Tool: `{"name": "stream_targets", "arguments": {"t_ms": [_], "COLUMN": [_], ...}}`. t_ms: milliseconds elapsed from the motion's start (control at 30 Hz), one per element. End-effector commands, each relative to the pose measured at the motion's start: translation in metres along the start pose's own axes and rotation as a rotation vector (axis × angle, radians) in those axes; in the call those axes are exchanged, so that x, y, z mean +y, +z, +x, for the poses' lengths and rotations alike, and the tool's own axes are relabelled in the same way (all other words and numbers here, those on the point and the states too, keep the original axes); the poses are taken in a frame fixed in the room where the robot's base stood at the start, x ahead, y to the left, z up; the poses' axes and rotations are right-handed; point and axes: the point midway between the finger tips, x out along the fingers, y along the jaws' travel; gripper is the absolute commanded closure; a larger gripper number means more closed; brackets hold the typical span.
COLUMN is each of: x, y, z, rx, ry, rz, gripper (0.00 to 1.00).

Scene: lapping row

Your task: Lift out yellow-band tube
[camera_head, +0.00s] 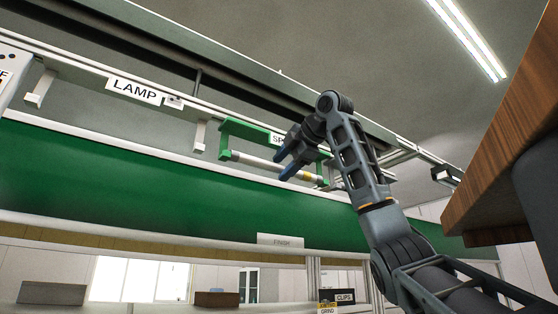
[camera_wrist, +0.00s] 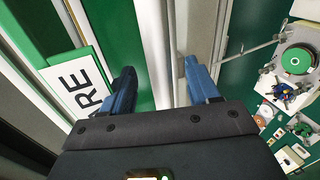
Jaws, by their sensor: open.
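The yellow-band tube (camera_head: 257,163) is a pale, slim tube lying across a green holder (camera_head: 226,140) under the overhead rail. Its yellow band shows near the right end, close to my gripper. My gripper (camera_head: 284,167) is open, with its blue fingers at the tube in the head view. In the wrist view a pale bar, probably the tube (camera_wrist: 154,45), runs between the two fingers of my gripper (camera_wrist: 162,88), with room on both sides. The band is not visible there. My fingers partly hide the tube and the holder's label in the head view.
A LAMP label (camera_head: 134,91) hangs on the rail to the left. A green panel (camera_head: 120,180) spans below the tube. A wooden edge (camera_head: 515,125) juts in at the right. In the wrist view, a bench with a green disc (camera_wrist: 297,60) lies far below.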

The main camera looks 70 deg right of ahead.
Motion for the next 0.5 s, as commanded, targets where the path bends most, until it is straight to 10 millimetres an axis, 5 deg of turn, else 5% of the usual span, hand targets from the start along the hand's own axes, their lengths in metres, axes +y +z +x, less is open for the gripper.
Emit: {"name": "stream_targets", "arguments": {"t_ms": [200,500], "x": [-0.0003,-0.0003], "y": [0.0004,0.0002], "z": [0.0001,0.0002], "rx": [0.0,0.0], "ry": [0.0,-0.001], "rz": [0.0,0.0], "gripper": [0.4,0.67]}}
